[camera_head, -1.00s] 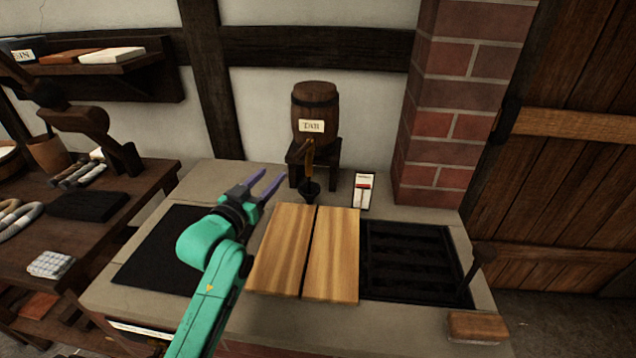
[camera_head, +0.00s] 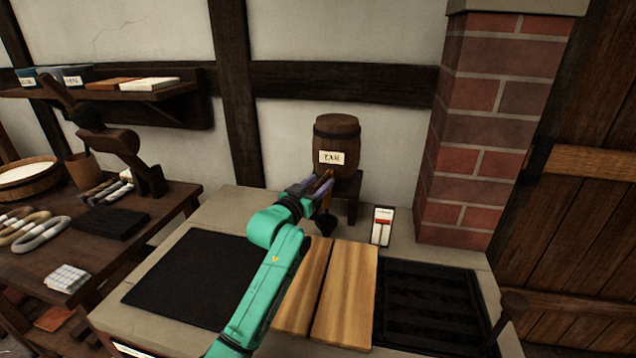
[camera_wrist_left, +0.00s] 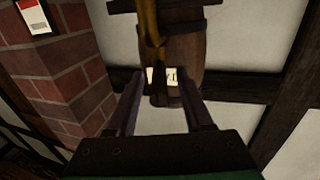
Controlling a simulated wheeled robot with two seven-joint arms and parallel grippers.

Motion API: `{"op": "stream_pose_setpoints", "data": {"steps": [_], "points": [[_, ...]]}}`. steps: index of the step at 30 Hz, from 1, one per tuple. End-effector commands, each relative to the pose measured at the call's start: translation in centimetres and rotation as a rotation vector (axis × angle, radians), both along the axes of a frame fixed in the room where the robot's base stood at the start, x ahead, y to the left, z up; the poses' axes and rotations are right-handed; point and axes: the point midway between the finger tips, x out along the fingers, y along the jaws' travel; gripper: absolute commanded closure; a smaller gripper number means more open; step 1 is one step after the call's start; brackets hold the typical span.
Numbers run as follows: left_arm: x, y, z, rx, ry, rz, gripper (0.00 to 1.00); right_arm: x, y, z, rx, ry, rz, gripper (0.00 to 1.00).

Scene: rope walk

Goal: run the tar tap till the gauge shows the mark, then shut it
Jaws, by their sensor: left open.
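The tar barrel (camera_head: 337,140) stands on a dark stand against the wall, with a paper label on its front. Its brass-coloured tap (camera_head: 327,199) hangs below the label above a small dark funnel-like piece (camera_head: 325,224). My left gripper (camera_head: 319,184) is at the tap, open. In the left wrist view the tap (camera_wrist_left: 153,45) shows between the open fingers (camera_wrist_left: 160,88), in front of the barrel (camera_wrist_left: 186,55); contact cannot be told. The gauge (camera_head: 382,226) is a white card with a red band, right of the tap; its mark is too small to read. My right gripper is not in view.
Two wooden boards (camera_head: 345,290) lie on the stone-coloured bench between a black panel (camera_head: 190,278) and a dark grated tray (camera_head: 428,305). A brick pillar (camera_head: 480,130) rises behind the gauge. A side table with rope coils (camera_head: 42,233) stands at left.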

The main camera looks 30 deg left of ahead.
Motion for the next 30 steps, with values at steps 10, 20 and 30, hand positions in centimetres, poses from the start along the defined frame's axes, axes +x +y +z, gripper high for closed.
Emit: {"op": "stream_pose_setpoints", "data": {"steps": [10, 20, 30], "points": [[-0.04, -0.01, -0.03, 0.0, 0.0, 0.0, 1.0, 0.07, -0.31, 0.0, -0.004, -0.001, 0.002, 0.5], [-0.06, -0.01, -0.04, -0.001, 0.0, 0.0, 1.0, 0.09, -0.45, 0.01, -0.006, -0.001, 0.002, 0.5], [-0.06, -0.01, -0.05, -0.001, 0.0, 0.0, 1.0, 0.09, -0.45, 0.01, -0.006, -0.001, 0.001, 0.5]]}}
